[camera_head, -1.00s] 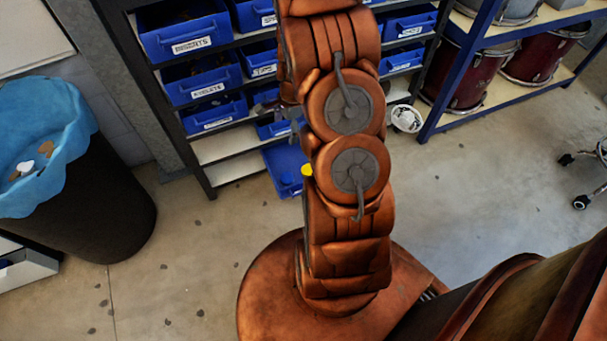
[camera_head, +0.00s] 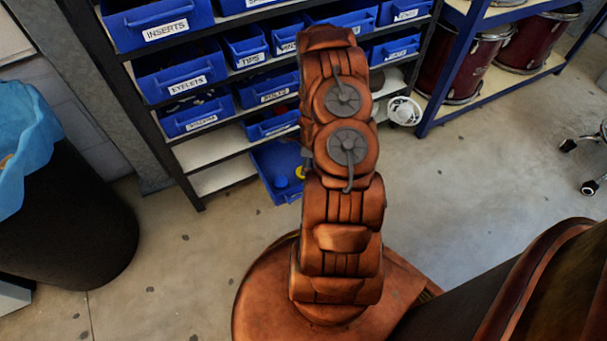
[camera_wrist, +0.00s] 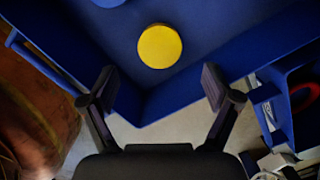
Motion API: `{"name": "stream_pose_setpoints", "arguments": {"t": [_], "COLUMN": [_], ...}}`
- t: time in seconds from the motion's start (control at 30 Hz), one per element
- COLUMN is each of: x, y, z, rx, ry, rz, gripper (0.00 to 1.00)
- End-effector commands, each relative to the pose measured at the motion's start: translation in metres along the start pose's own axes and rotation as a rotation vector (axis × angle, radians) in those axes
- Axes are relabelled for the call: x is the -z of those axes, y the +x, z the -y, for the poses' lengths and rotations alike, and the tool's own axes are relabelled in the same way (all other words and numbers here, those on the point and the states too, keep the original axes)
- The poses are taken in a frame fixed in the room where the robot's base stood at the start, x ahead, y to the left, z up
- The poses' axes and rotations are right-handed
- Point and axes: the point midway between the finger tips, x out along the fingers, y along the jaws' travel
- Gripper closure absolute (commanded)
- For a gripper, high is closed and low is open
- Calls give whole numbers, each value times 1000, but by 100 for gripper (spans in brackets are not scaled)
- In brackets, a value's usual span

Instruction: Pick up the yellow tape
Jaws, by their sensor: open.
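The yellow tape (camera_wrist: 160,46) is a round yellow disc lying in a blue bin (camera_wrist: 215,52) in the wrist view. In the head view only an edge of the yellow tape (camera_head: 300,172) shows beside my arm, inside the low blue bin (camera_head: 268,160). My gripper (camera_wrist: 160,76) is open and empty, its two fingers spread wide at the near side of the bin. The tape shows beyond the fingertips, centred between them and apart from both. In the head view my arm hides most of the gripper.
A blue round item (camera_head: 281,182) lies near the tape in the bin. Another blue bin (camera_wrist: 292,128) with a red ring (camera_wrist: 304,96) is close on the right in the wrist view. Shelves of labelled bins (camera_head: 180,80) rise behind.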

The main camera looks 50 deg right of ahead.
Motion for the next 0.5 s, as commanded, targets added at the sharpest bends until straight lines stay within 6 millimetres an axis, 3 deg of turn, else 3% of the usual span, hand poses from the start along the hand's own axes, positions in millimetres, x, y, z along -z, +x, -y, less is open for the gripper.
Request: {"name": "stream_pose_setpoints", "arguments": {"t": [0.27, 0.5], "x": [0, 2], "y": [21, 53], "z": [0, 0], "rx": [-1, -2], "ry": [-1, 0], "rz": [1, 1], "gripper": [12, 12]}}
